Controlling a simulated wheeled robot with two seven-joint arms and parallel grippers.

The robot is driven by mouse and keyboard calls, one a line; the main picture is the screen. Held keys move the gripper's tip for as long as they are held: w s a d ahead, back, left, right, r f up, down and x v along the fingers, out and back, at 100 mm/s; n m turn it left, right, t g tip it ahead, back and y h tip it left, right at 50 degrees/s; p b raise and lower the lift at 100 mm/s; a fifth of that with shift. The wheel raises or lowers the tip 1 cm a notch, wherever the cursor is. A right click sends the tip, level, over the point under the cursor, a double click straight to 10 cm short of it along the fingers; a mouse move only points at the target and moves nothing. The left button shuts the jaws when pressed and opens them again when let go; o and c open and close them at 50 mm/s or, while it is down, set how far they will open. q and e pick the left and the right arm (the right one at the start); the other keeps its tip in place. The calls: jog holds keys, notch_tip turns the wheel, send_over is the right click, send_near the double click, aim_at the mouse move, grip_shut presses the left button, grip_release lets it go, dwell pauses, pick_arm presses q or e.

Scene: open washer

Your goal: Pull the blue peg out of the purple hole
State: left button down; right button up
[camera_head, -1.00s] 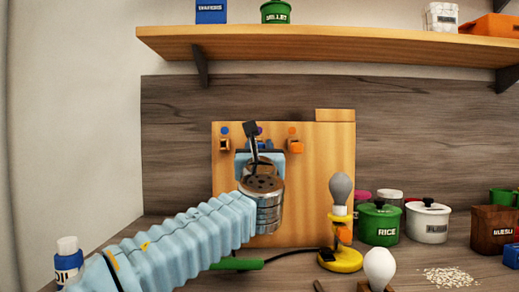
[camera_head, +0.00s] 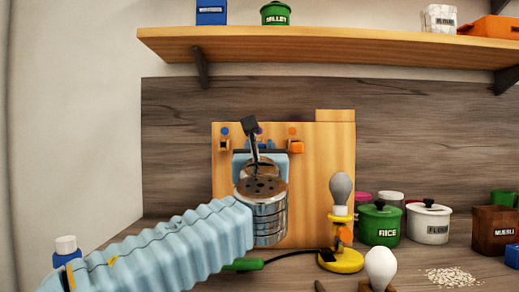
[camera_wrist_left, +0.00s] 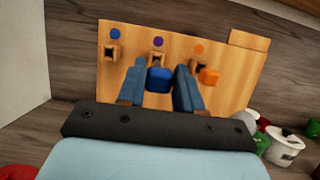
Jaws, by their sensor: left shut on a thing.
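A wooden board (camera_wrist_left: 230,70) stands upright against the back wall, with blue, purple and orange dots above a row of sockets. My left gripper (camera_wrist_left: 159,74) is shut on the blue peg (camera_wrist_left: 158,80), one finger on each side. The peg is in front of the purple hole (camera_wrist_left: 158,55), whose dark opening shows above the peg; the peg looks clear of it. An orange peg (camera_wrist_left: 209,76) sits under the orange dot, just right of my right-hand finger. The blue-dot hole (camera_wrist_left: 112,53) is empty. In the head view my wrist hides the peg and fingertips. My right gripper is not seen.
A yellow lamp (camera_head: 341,255) with a bulb stands right of the board. A white bulb (camera_head: 380,265), a green rice pot (camera_head: 379,222) and a white flour pot (camera_head: 428,222) are farther right. A shelf (camera_head: 330,47) runs overhead. A blue bottle (camera_head: 66,250) is at left.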

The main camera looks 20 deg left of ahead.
pick_arm(q)
jog(key=s+d+r+p, duration=0.1)
jog(key=s+r+p, duration=0.1)
jog(key=s, duration=0.3)
jog(key=shift+s+d+r, duration=0.35)
jog(key=shift+s+r, duration=0.05)
jog(key=shift+r, duration=0.15)
